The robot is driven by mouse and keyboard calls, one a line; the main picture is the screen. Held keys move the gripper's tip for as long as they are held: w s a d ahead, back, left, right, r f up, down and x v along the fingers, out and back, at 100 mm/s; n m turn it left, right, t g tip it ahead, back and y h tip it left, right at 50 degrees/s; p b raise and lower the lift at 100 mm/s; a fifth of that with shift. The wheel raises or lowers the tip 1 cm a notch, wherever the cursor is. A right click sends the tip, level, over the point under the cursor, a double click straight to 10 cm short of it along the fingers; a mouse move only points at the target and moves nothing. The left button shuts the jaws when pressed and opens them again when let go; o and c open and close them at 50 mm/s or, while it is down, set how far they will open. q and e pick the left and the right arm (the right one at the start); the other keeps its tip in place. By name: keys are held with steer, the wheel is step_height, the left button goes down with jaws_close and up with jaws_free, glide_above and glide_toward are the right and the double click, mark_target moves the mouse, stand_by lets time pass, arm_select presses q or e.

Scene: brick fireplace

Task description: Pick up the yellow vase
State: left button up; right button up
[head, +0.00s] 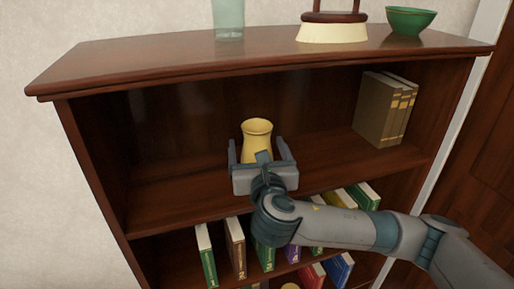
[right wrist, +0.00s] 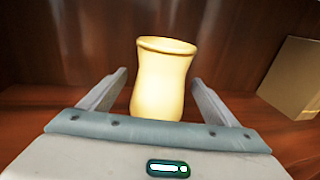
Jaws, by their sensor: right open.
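The yellow vase (head: 257,136) stands upright on the upper shelf (head: 335,166) of a dark wooden bookcase. My right gripper (head: 262,150) is open in front of it, with one finger on each side of the vase. In the right wrist view the vase (right wrist: 163,82) is between the two open fingers of the gripper (right wrist: 160,90), with a gap visible on each side. Its lower part is hidden behind the gripper body. My left gripper is not in view.
Brown books (head: 383,108) stand at the right of the same shelf. Several books (head: 236,246) fill the shelf below. A glass (head: 229,20), a cream-based object (head: 332,32) and a green bowl (head: 410,20) are on the bookcase top (head: 150,60). The shelf left of the vase is clear.

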mark_target(257, 133)
stand_by(0.4)
steer(key=c, duration=1.4)
steer(key=shift+r, duration=0.15)
steer(key=shift+r+b, duration=0.4)
steer(key=shift+r, duration=0.2)
step_height(257, 133, up, 2)
steer(key=shift+r+b, duration=0.2)
steer(key=shift+b, duration=0.35)
steer(key=shift+s+d+r+b, duration=0.45)
steer(key=shift+d+r, duration=0.75)
steer(key=shift+d, duration=0.7)
steer(key=shift+s+d+r+b, duration=0.25)
steer(key=shift+d+r+b, duration=0.35)
steer(key=shift+d+r, duration=1)
steer(key=shift+s+d+r+b, duration=0.35)
steer(key=shift+d+r+b, duration=0.35)
steer(key=shift+d, duration=1.55)
steer(key=shift+r, duration=0.1)
